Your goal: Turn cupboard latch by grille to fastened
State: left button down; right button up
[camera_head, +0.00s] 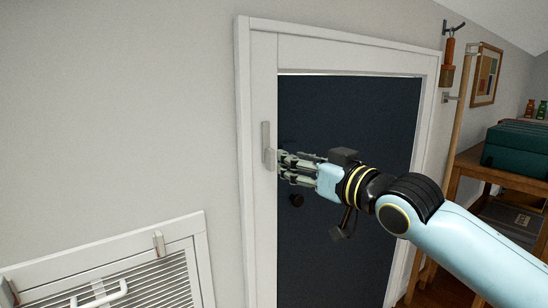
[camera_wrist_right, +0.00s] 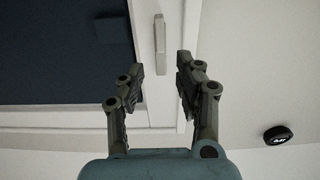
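The cupboard latch (camera_head: 266,140) is a slim pale grey bar, standing upright on the white frame left of the dark blue cupboard door (camera_head: 380,130). My right gripper (camera_head: 281,168) points left at its lower end, across the door. In the right wrist view the latch (camera_wrist_right: 160,45) shows beyond the gap between the fingertips (camera_wrist_right: 160,65). The right fingers are spread apart with nothing between them. I cannot tell whether they touch the latch. The slatted grille (camera_head: 150,288) is in a white frame at the lower left. My left gripper is out of view.
The grille's frame carries a small upright catch (camera_head: 158,242) and a white handle (camera_head: 100,294). A wooden shelf with a green box (camera_head: 518,148) stands at right. The wall left of the cupboard is clear.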

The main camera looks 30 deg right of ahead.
aim_at(274, 153)
jog(key=w, duration=0.5)
jog(key=w+a+b, duration=0.1)
jog(key=w, duration=0.1)
jog(key=shift+w, duration=0.15)
grip_shut()
